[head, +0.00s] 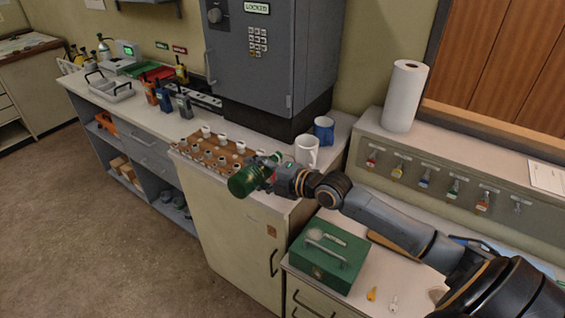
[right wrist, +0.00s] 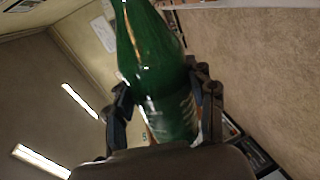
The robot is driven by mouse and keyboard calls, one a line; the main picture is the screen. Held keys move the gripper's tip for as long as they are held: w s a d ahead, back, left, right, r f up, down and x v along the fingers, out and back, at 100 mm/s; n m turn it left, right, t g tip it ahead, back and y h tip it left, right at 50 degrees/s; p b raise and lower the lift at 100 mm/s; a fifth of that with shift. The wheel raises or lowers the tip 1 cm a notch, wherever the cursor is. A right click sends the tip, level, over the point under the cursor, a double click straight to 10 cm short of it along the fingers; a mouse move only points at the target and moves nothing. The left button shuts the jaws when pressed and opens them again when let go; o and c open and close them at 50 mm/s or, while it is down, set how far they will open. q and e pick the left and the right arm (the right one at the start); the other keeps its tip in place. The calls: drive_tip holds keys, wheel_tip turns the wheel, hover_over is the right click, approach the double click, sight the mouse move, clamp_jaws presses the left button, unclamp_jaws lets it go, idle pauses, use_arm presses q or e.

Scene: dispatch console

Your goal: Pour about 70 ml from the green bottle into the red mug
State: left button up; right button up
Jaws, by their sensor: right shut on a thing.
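The green bottle (head: 243,182) is in my right gripper (head: 270,173), tilted well over, above the counter's front edge. In the right wrist view the bottle (right wrist: 160,70) stands between the two fingers (right wrist: 165,105), which close on its lower, labelled part. It narrows towards the top of that picture. In the head view the gripper covers part of it. No flowing liquid shows. My left gripper is not in view.
A white mug (head: 307,152) and a blue mug (head: 324,129) stand behind the gripper. A wooden rack (head: 193,147) with several white-topped pieces is at the left. A grey safe (head: 252,62) stands behind. A green cash box (head: 328,254) and a paper roll (head: 404,97) are at the right.

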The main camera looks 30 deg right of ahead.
drive_tip(key=shift+r, duration=0.2)
idle(0.6)
drive_tip(key=shift+f, duration=0.25)
wheel_tip(320, 180, down, 3)
drive_tip(key=shift+r+n+h, duration=0.15)
drive_tip(key=shift+n+h, duration=0.35)
drive_tip(key=shift+n, duration=0.5)
drive_tip(key=shift+s+a+f+n+t, duration=0.1)
drive_tip(key=shift+f+n+t, duration=0.3)
drive_tip(key=shift+n, duration=0.1)
idle(0.5)
